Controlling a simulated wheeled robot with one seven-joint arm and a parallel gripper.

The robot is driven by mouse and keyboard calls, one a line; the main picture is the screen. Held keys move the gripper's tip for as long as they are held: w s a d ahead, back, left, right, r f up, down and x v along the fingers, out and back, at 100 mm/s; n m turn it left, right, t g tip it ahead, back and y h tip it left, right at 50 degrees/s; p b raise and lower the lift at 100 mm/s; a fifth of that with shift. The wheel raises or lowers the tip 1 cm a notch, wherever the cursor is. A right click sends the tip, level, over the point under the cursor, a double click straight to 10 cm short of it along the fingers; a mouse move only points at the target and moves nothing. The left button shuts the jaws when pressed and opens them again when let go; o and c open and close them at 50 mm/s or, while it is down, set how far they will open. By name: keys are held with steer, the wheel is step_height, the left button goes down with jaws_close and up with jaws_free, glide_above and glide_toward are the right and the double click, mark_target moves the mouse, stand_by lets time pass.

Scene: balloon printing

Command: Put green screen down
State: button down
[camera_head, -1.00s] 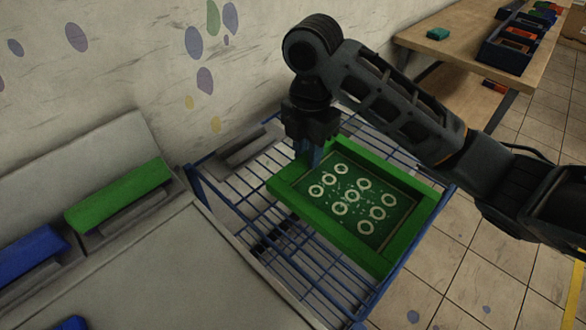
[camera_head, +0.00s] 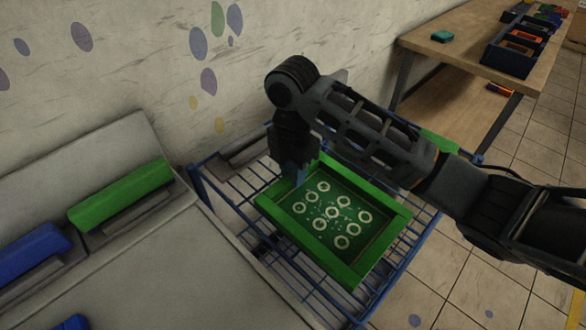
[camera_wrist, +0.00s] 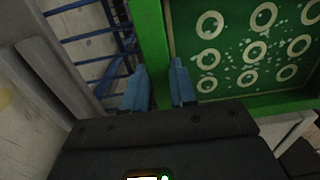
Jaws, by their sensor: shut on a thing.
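The green screen (camera_head: 351,273) is a flat square frame with a green panel of white rings inside. It is over the blue wire rack (camera_head: 215,192) in the head view; I cannot tell whether it touches the wires. My gripper (camera_head: 299,178) is shut on the screen's back left rim. In the wrist view, the blue fingers of my gripper (camera_wrist: 160,88) stand on both sides of the green screen's rim (camera_wrist: 150,45). Part of the rack and the screen's back right corner are hidden behind my arm.
A grey machine with a green block (camera_head: 120,195) and a blue block (camera_head: 35,255) stands at the left, beside the rack. A wooden table (camera_head: 470,62) with a dark crate (camera_head: 492,55) is at the back right. The wall is close behind the rack.

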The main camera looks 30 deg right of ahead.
steer(key=c, duration=0.9)
jaws_free()
steer(key=shift+f, duration=0.1)
step_height(320, 180, up, 12)
steer(key=p, duration=0.1)
